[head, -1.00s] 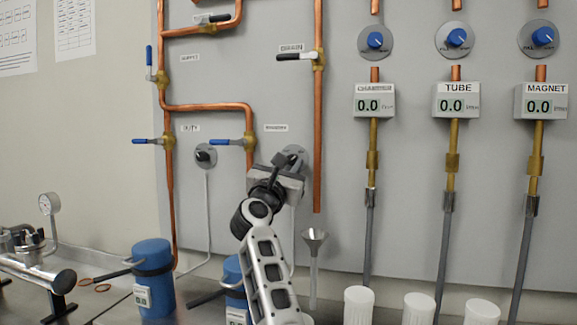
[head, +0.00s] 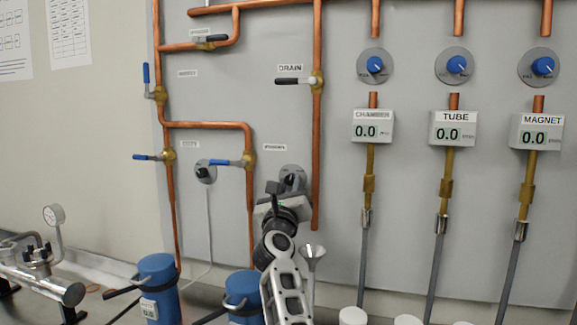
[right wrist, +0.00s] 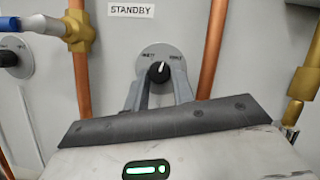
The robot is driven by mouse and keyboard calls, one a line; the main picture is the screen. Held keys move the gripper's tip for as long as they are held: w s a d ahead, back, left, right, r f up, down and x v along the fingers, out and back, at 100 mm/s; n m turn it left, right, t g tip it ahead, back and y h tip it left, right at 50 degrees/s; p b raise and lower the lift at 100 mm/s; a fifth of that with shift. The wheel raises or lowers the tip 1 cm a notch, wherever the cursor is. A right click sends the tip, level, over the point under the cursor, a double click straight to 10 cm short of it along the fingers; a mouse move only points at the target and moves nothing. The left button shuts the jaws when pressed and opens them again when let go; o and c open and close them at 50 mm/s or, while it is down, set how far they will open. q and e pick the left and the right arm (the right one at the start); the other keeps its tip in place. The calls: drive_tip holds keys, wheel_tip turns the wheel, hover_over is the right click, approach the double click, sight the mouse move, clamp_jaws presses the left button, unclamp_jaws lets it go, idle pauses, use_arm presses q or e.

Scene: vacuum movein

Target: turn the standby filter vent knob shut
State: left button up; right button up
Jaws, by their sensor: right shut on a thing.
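The standby filter vent knob (right wrist: 159,70) is a small black knob with a white pointer on a round grey plate (right wrist: 176,50), under the STANDBY label (right wrist: 131,9). Its pointer stands nearly straight up, between two small words I cannot read clearly. My right gripper (right wrist: 160,84) is shut on the knob, one finger on each side. In the head view the right gripper (head: 282,188) reaches up to the plate (head: 293,172) and hides most of the knob. My left gripper is not in view.
A similar black knob (head: 204,173) is to the left. A blue-handled valve (head: 248,160) and copper pipes flank the standby plate. A funnel (head: 313,254) stands below right, and blue canisters (head: 158,285) stand on the bench.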

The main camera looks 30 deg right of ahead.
drive_tip(key=n, duration=0.1)
drive_tip(key=n+y+p, duration=0.1)
drive_tip(key=shift+d+r+n+t, duration=0.1)
drive_tip(key=shift+r+n+t, duration=0.1)
drive_tip(key=shift+n+t, duration=0.15)
drive_tip(key=n+t+y, duration=0.1)
drive_tip(key=n+y, duration=0.1)
drive_tip(key=n, duration=0.1)
drive_tip(key=shift+s+n+p, duration=0.15)
drive_tip(key=shift+n+p, duration=0.15)
drive_tip(key=shift+n, duration=0.05)
drive_tip(key=n+y, duration=0.2)
drive_tip(key=n, duration=0.2)
drive_tip(key=shift+s+d+n, duration=0.1)
drive_tip(key=shift+d+n, duration=0.05)
drive_tip(key=shift+n, duration=0.15)
drive_tip(key=shift+r+n+g+y, duration=0.1)
drive_tip(key=shift+n+g+y, duration=0.25)
drive_tip(key=shift+n, duration=0.65)
drive_tip(key=shift+r+n+g+y, duration=0.1)
drive_tip(key=shift+n+y, duration=0.35)
drive_tip(key=shift+n, duration=0.55)
drive_tip(key=o, duration=1)
